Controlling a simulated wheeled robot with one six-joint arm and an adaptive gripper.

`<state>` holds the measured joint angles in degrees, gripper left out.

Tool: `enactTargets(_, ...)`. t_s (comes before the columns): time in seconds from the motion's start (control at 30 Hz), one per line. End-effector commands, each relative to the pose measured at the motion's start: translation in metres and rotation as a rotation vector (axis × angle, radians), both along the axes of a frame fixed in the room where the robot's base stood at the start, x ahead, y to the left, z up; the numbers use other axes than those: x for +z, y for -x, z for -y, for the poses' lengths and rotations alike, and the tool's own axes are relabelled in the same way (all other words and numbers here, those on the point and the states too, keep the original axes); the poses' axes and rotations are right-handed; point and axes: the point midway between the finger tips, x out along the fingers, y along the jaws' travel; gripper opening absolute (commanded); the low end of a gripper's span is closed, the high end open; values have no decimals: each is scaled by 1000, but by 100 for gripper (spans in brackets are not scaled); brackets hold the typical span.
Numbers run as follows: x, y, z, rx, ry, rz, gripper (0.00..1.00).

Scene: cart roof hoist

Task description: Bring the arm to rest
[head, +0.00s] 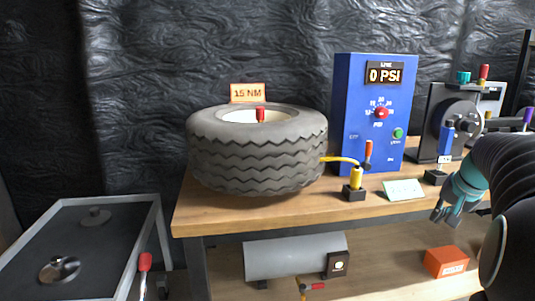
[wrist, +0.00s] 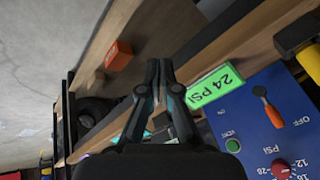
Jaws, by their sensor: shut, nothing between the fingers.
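My gripper (head: 442,218) hangs at the right of the head view, at the front edge of the wooden bench (head: 250,215). Its teal and grey fingers point down and left. In the wrist view my gripper (wrist: 159,64) shows its two fingers together, with nothing held. The 24 PSI card (wrist: 214,87) lies beside the fingers in that view; in the head view the card (head: 404,190) lies left of the gripper, apart from it. My dark arm covers the bench's right end.
A tire (head: 258,160) lies on the bench, left of a blue panel (head: 350,110) reading 0 PSI. A yellow valve piece (head: 356,178) stands near the front edge. An orange box (head: 446,261) and grey cylinder (head: 295,256) sit below. A grey cart (head: 150,225) stands left.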

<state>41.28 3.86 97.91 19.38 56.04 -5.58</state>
Motion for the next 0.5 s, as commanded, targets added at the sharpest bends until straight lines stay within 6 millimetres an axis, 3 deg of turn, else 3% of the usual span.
enactTargets(0.03, -6, 11, -24, 23, 10, -24, 0)
enactTargets(0.2, -30, 54, -101, 118, 61, -105, 0)
enactTargets(0.5, -69, 139, -213, 342, 180, -165, 0)
